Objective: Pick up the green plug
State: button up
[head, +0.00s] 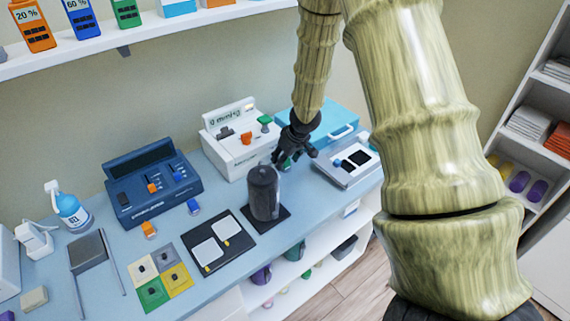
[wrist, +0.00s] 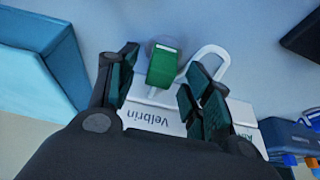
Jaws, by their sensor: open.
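The green plug (wrist: 163,66) shows in the wrist view between the spread fingers of my gripper (head: 294,152), closer to the left finger. It is a bright green block by a pale grey round part, in front of the white unit's "Velbrin" front (wrist: 156,119). My gripper is open and points down over the counter, with dark pads on its fingers. No clear contact with the plug shows. In the head view the plug is mostly hidden at the fingers. Another green block (head: 265,119) sits on the white unit (head: 226,129), near an orange one.
A light blue case (wrist: 30,60) stands close on the left in the wrist view. A white loop (wrist: 212,58) lies right of the plug. A dark grey cylinder (head: 264,195) stands on a black mat near my gripper. A dark blue unit (head: 150,187) is further left.

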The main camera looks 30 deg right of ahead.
jog(key=shift+w+f, duration=0.15)
jog(key=shift+f, duration=0.3)
jog(key=c, duration=0.9)
